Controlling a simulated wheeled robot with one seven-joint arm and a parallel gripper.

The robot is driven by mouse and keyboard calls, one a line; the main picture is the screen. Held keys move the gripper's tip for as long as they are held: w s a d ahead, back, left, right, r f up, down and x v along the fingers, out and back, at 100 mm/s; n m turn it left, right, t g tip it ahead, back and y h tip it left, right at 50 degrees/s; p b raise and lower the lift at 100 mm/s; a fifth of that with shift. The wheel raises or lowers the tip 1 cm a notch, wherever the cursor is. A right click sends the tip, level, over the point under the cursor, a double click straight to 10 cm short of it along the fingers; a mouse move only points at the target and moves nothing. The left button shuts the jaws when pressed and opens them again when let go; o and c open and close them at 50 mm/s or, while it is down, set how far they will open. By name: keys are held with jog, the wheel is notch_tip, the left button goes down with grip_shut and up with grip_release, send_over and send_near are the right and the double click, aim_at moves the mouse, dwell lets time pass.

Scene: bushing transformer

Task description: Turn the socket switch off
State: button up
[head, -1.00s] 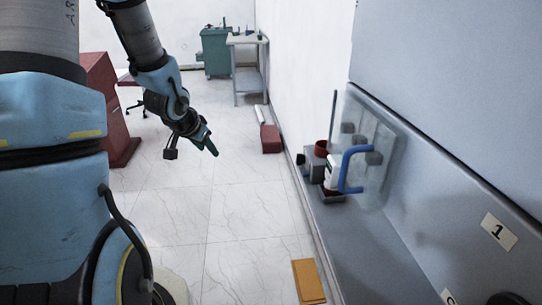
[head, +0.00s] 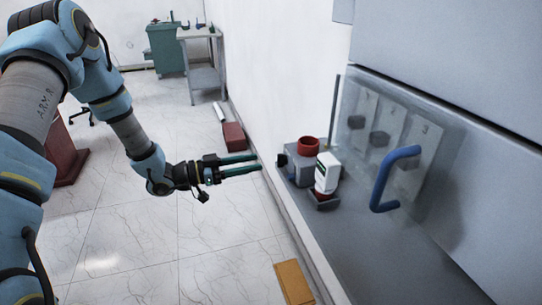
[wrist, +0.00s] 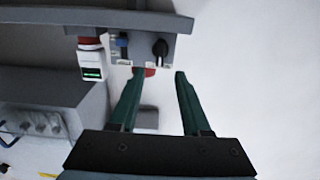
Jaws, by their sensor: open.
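The socket unit is a grey box (head: 303,172) on the wall side, with a red round part (head: 308,146) on top. A black knob, likely the switch, sticks out on its left (head: 282,160). In the wrist view the black knob (wrist: 160,48) sits on the grey box's face, pointing up and down with a slight tilt. My gripper (head: 259,161) is left of the box, fingers pointing at it. In the wrist view my gripper (wrist: 159,74) is open and empty, its green fingers apart, with the knob just beyond the tips and touching neither.
A white device (head: 327,172) with a red base is beside the box; its green display (wrist: 92,73) shows in the wrist view. A clear cover with a blue handle (head: 385,185) is to the right. An orange block (head: 294,283) lies on the floor.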

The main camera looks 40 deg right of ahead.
aim_at(282, 160)
jog(key=p+x, duration=0.2)
jog(key=x, duration=0.5)
jog(key=shift+s+d, duration=0.1)
jog(key=shift+d, duration=0.05)
jog(key=shift+c, duration=0.3)
grip_shut()
